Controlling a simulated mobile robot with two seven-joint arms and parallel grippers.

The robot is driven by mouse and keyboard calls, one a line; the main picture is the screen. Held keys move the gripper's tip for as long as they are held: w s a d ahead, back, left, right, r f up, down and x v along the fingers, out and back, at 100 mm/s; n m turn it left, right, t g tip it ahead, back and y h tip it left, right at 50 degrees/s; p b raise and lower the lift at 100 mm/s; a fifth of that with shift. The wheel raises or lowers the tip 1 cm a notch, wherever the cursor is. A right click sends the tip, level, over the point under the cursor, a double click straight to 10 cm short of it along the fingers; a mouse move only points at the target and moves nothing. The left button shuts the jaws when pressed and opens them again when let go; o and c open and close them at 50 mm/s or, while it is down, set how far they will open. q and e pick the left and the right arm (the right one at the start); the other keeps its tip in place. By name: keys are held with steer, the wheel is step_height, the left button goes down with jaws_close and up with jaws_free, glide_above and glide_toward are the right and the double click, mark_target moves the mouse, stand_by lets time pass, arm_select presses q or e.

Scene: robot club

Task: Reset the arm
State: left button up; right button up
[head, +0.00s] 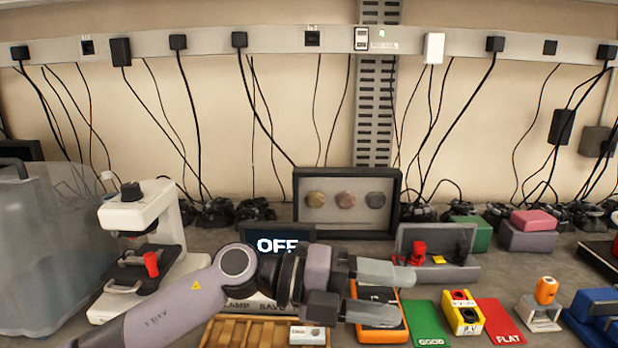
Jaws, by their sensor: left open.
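My left arm (180,305) comes in from the lower left and reaches right across the front of the bench. My left gripper (400,294) points right with its two pale grey fingers apart, and nothing shows between them. It hovers over an orange-edged device (388,334), which it partly hides. My right gripper is not in view. A dark sign reading OFF (278,244) stands behind my left wrist, partly covered by it.
Left are a white press-like machine (142,222) and a clear bin (50,250). In front lies a wooden tray (232,333). To the right are a green GOOD card (428,322), a yellow-red button box (463,313) and a red FLAT card (500,320).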

arm_select(q)
steer(key=w+a+r+n+t+h, duration=0.15)
steer(key=a+n+t, duration=0.25)
steer(key=n+t, duration=0.4)
steer(key=w+a+r+n+t, duration=0.2)
steer(key=a+n+t, duration=0.1)
steer(key=n+t, duration=0.55)
steer(key=w+a+f+n+t+y, duration=0.1)
steer(key=a+f+n+t+y, duration=0.2)
steer(key=a+f+n+y, duration=1)
steer(key=s+a+f+n+g+y, duration=0.4)
steer(key=s+a+f+n+g, duration=0.15)
steer(key=s+a+f, duration=0.35)
steer(key=s+a+f+g, duration=0.2)
steer(key=s+f+g, duration=0.25)
steer(key=s, duration=0.35)
steer(key=s+a+f+g, duration=0.2)
steer(key=s+f+g, duration=0.25)
steer(key=s, duration=0.45)
steer(key=w+d+f+t+b, duration=0.1)
steer(key=w+f+t+b, duration=0.1)
steer(key=f, duration=0.5)
steer(key=w+d+f+t+h+b, duration=0.1)
steer(key=w+d+f+t+b, duration=0.1)
steer(key=w+f+t, duration=0.2)
steer(key=shift+f+t+b, duration=0.35)
steer(key=shift+f+t, duration=0.25)
steer(key=shift+f, duration=1.1)
steer(key=shift+w, duration=0.1)
